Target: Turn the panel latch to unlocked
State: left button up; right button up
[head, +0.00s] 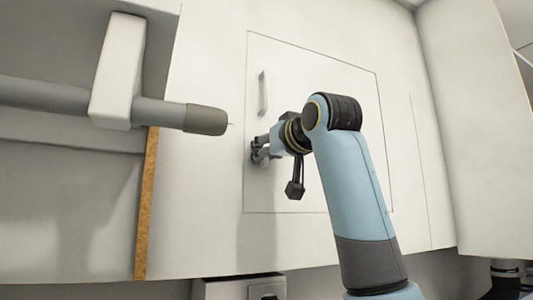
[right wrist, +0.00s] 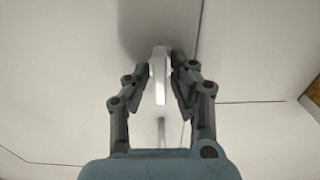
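The square panel (head: 335,75) is outlined by a thin seam in the pale wall in the head view. My right gripper (head: 257,152) is at its left side, with the fingers close to the panel face. In the right wrist view a pale, narrow latch (right wrist: 160,78) stands between the fingertips of my right gripper (right wrist: 161,62). Its long side runs up and down in that picture. The fingers are drawn in close on both sides; whether they touch it is unclear. In the head view the gripper hides the latch. My left gripper is not in view.
A slim vertical handle (head: 263,93) is on the panel above my right gripper; it also shows in the right wrist view (right wrist: 161,131). A grey rod (head: 165,112) through a white block (head: 118,70) juts in from the left, its end near the panel.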

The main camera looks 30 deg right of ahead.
jog(key=shift+o, duration=0.8)
jog(key=s, duration=1.2)
jog(key=shift+a, duration=0.35)
